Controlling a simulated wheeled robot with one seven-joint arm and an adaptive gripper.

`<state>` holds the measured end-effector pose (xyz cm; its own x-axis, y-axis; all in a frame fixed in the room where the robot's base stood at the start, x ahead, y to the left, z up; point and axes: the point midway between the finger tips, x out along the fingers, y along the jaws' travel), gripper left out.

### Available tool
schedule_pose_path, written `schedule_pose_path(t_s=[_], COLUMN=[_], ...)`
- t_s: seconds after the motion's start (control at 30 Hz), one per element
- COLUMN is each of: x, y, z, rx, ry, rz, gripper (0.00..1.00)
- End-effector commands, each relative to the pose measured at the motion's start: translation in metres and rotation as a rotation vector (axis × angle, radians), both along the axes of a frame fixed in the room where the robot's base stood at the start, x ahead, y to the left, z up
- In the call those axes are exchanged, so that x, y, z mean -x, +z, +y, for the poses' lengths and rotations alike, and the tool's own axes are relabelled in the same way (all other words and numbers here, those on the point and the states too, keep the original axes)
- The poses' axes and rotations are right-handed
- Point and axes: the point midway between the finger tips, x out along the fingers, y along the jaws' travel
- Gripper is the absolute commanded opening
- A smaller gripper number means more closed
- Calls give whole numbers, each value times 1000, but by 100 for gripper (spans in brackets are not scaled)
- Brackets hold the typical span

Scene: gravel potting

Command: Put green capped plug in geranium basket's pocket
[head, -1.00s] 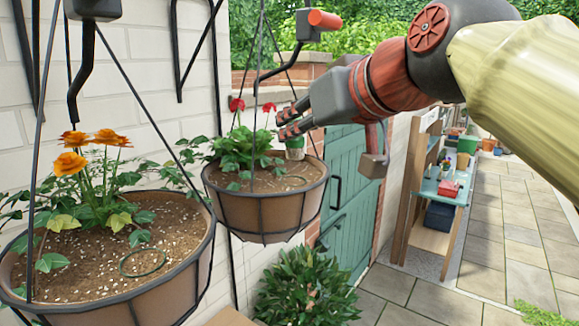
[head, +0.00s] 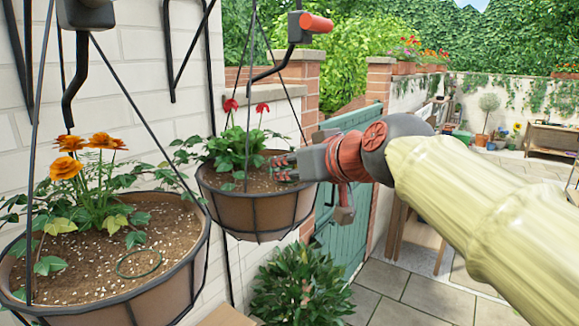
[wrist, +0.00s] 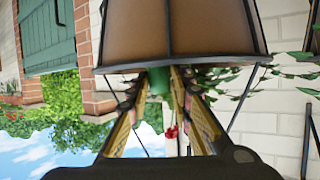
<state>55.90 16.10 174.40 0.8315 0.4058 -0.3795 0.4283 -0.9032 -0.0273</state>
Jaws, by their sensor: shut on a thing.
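The geranium basket (head: 254,218) is the farther hanging basket, with red flowers (head: 262,107) and soil inside a dark wire frame. My gripper (head: 283,168) reaches from the right over its rim, fingertips low over the soil at the right side. In the wrist view, which looks upside down, the fingers are shut on the green capped plug (wrist: 157,80); only a bit of green shows between them. The basket wall (wrist: 180,30) fills the top there. The plug's lower end and the pocket are hidden; I cannot tell how deep the plug sits.
A nearer hanging basket (head: 130,305) holds orange flowers and has a green ring (head: 141,263) on its soil. Metal hangers and thin wires rise around both baskets. A red-ended hook (head: 316,22) hangs above my gripper. A bush (head: 300,287) stands below, a teal gate (head: 345,232) behind.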

Motion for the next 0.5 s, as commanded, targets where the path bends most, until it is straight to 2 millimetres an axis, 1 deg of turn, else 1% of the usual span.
schedule_pose_path(t_s=[0.3,0.33,0.5], x=[0,0,0], y=[-5,-4,-3], z=[0,0,0], rx=[1,1,1], ry=[0,0,0], rz=[2,2,3], gripper=[2,23,33])
